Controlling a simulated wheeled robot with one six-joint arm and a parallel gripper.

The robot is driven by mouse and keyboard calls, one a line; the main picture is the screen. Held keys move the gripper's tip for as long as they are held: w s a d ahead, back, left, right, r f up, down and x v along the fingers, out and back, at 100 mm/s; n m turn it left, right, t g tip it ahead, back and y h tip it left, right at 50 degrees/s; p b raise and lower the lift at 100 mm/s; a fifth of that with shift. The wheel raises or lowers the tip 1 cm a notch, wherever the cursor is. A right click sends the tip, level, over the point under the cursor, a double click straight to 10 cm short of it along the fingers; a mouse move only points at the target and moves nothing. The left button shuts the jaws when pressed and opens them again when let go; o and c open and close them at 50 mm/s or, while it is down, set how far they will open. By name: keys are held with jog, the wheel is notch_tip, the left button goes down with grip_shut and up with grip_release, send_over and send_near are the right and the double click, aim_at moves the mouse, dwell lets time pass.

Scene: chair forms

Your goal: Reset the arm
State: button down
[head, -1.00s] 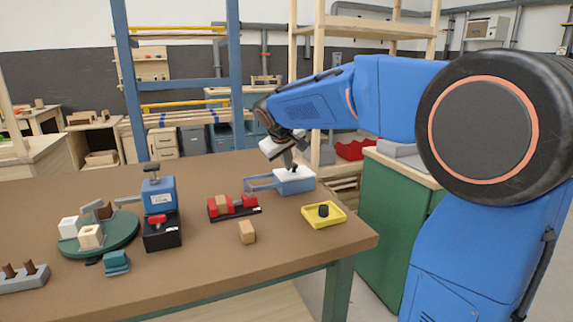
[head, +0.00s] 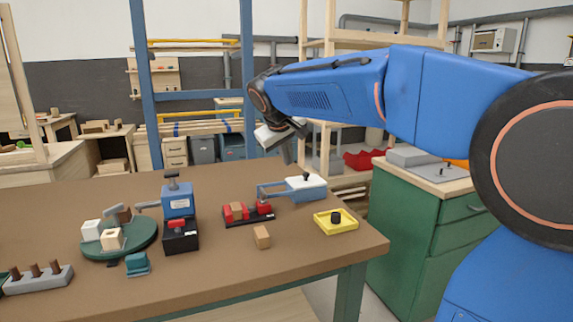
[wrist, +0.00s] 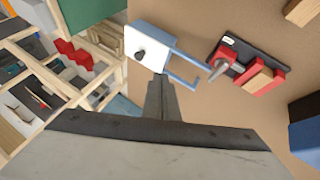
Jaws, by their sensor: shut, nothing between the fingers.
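My gripper (head: 288,155) is above the far right part of the brown table (head: 200,284), apart from everything on it. In the wrist view its fingers (wrist: 161,98) are together, with nothing between them. Below and beyond them in that view is a white and blue block with a black knob and a blue fork-like frame (wrist: 150,45); it also shows in the head view (head: 306,187). My blue arm reaches across the head view from the right.
On the table are a red and black fixture holding a wooden block (head: 247,213), a yellow tray (head: 336,228), a loose wooden block (head: 262,237), a blue and black device (head: 179,212), a green round plate (head: 146,236) and a grey peg holder (head: 40,280). A green cabinet (head: 420,246) stands at right.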

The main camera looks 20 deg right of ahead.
jog(key=shift+s+r, duration=0.1)
jog(key=shift+r, duration=0.05)
jog(key=s+f, duration=0.3)
jog(key=s, duration=0.3)
jog(key=s+d+f+y, duration=0.1)
jog(key=s+f, duration=0.2)
jog(key=s, duration=0.4)
jog(key=s+f+m+g+y, duration=0.1)
jog(key=s+f, duration=0.2)
jog(key=s, duration=0.4)
jog(key=shift+d+f, duration=0.2)
jog(key=shift+f, duration=0.1)
jog(key=s+a+f+m+y, duration=0.1)
jog(key=s+a+f+y, duration=0.1)
jog(key=s+f, duration=1.1)
jog(key=s, duration=0.3)
